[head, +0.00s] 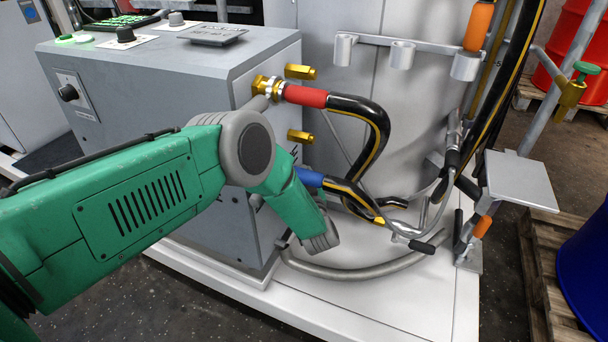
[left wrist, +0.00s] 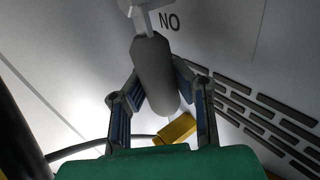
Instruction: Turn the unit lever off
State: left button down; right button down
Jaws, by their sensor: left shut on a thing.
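The unit lever (left wrist: 153,72) shows in the left wrist view as a dark grey rounded handle on a light metal arm, in front of a pale panel with the letters "NO". My left gripper (left wrist: 158,84) is shut on this handle, with one finger on each side. In the head view my green left arm reaches across the front of the grey unit (head: 150,66) and hides the gripper and the lever's grip. My right gripper is in neither view.
A red-sleeved hose (head: 306,96) joins a brass fitting on the unit's right face. A blue-sleeved hose (head: 309,178) runs below it. Black hoses loop beside the arm. A small metal shelf (head: 520,180), a red drum (head: 582,45) and a blue drum (head: 588,265) stand at right.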

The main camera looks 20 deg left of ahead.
pick_arm(q)
jog(key=shift+s+d+f+n+t+y, duration=0.1)
jog(key=shift+s+f+n+t+y, duration=0.2)
jog(key=shift+s+n+t+y, duration=0.4)
jog(key=shift+s+d+f+n+t+y, duration=0.1)
jog(key=shift+s+f+n+t+y, duration=0.25)
jog(key=shift+s+n+y, duration=0.5)
jog(key=shift+s+d+f+n+t+y, duration=0.1)
jog(key=shift+s+f+n+t+y, duration=0.15)
jog(key=shift+s+n+t+y, duration=0.55)
jog(key=shift+w+g, duration=0.2)
jog(key=shift+g, duration=0.05)
jog(key=c, duration=1.3)
grip_release()
jog(key=shift+o, duration=0.2)
jog(key=shift+r, duration=0.15)
jog(key=shift+w+n, duration=0.1)
jog(key=shift+n, duration=0.15)
jog(key=v, duration=1.2)
